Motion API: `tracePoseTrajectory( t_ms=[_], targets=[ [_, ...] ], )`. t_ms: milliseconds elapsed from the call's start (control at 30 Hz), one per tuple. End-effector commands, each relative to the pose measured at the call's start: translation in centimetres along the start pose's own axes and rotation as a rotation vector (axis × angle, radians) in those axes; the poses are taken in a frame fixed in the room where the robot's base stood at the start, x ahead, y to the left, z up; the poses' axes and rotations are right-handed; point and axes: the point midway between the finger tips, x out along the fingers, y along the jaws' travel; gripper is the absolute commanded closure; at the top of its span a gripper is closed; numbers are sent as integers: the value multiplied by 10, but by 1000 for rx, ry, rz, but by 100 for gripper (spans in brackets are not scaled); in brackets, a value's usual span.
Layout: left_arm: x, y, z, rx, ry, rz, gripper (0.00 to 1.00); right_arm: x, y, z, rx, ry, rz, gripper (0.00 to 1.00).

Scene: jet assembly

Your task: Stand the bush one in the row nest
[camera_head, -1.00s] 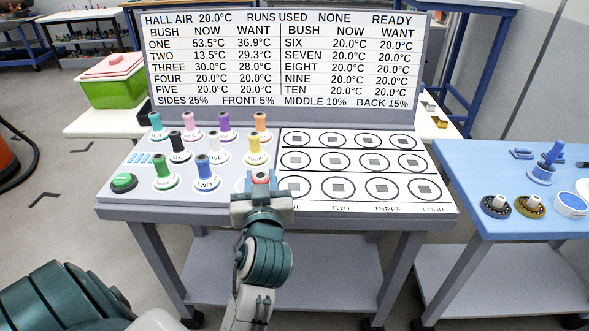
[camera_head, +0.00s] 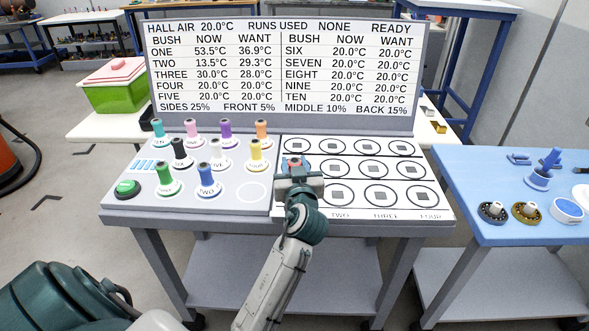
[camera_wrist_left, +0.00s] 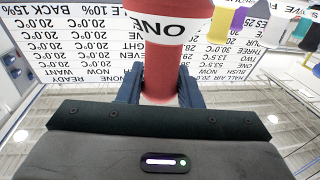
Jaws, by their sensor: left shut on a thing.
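My left gripper (camera_head: 297,176) is shut on the red bush one (camera_head: 294,162). In the left wrist view the red bush (camera_wrist_left: 163,60) stands between the blue fingers, with part of its white label showing. The gripper is over the left end of the white nest panel (camera_head: 286,208), which has rows of black rings with grey square centres. It hides the front-left nest, above the panel's label strip. Whether the bush touches the panel cannot be told. The bush's former place, an empty white ring (camera_head: 251,192), shows at the front of the grey stand. My right gripper is not in view.
Several other bushes stand left of the panel, including blue bush two (camera_head: 206,180) and a yellow one (camera_head: 256,157). A green button (camera_head: 127,187) is at the front left. The temperature board (camera_head: 285,68) rises behind. A blue table (camera_head: 480,180) stands right.

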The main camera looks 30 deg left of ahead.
Motion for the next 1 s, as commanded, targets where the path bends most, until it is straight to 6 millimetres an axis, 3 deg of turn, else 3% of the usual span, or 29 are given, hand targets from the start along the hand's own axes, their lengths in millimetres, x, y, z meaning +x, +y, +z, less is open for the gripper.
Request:
tracePoseTrajectory(
  t_ms=[167,667,700,800,1000],
  targets=[
    [0,0,18,2,-1,1,95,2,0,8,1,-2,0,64],
    [0,0,21,0,0,0,95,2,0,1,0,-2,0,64],
    [0,0,21,0,0,0,66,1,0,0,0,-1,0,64],
    [0,0,21,0,-1,0,47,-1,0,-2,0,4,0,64],
    [0,0,21,0,-1,0,46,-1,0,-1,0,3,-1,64]
  ],
)
